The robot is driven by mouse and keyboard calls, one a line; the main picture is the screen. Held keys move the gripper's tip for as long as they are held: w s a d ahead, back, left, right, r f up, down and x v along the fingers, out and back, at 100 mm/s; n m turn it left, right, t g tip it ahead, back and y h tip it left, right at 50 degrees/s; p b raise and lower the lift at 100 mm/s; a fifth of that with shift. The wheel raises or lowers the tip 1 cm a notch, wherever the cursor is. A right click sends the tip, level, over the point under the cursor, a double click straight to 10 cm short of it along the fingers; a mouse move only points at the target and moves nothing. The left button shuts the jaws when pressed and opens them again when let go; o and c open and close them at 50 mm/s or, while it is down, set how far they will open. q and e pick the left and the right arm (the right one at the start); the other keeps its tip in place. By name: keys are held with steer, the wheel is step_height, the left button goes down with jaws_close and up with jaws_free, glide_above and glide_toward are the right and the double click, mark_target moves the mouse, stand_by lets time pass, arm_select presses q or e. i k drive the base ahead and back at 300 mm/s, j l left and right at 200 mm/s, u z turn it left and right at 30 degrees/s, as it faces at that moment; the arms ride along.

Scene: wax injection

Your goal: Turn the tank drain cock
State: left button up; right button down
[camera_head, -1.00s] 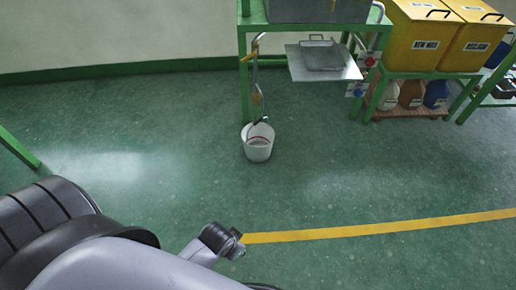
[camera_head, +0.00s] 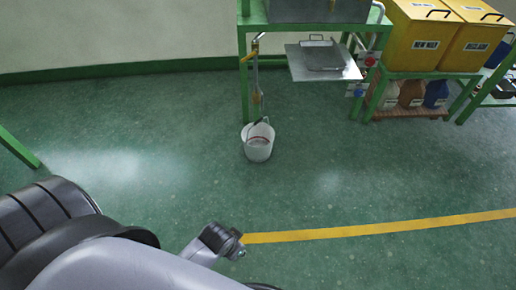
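A grey metal tank (camera_head: 318,10) sits on a green stand at the top, its upper part cut off by the picture edge. A small yellow lever, seemingly the drain cock (camera_head: 249,56), shows near a bent pipe at the left end of the stand; it is too small to tell its turn position. A thin pipe or hose hangs below it, with a yellowish part (camera_head: 257,97). A white bucket (camera_head: 258,150) stands upright on the floor beneath.
A grey tray shelf (camera_head: 350,73) juts out right of the pipe. Yellow boxes (camera_head: 417,42) stand on a green rack at right, with several jugs (camera_head: 411,93) below. A yellow floor line (camera_head: 380,227) crosses the green floor, which is clear before the bucket.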

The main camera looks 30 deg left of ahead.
mark_target(256, 51)
steer(key=i+l+u, duration=0.2)
steer(key=i, duration=0.25)
steer(key=i+l+u, duration=0.15)
steer(key=i, duration=0.3)
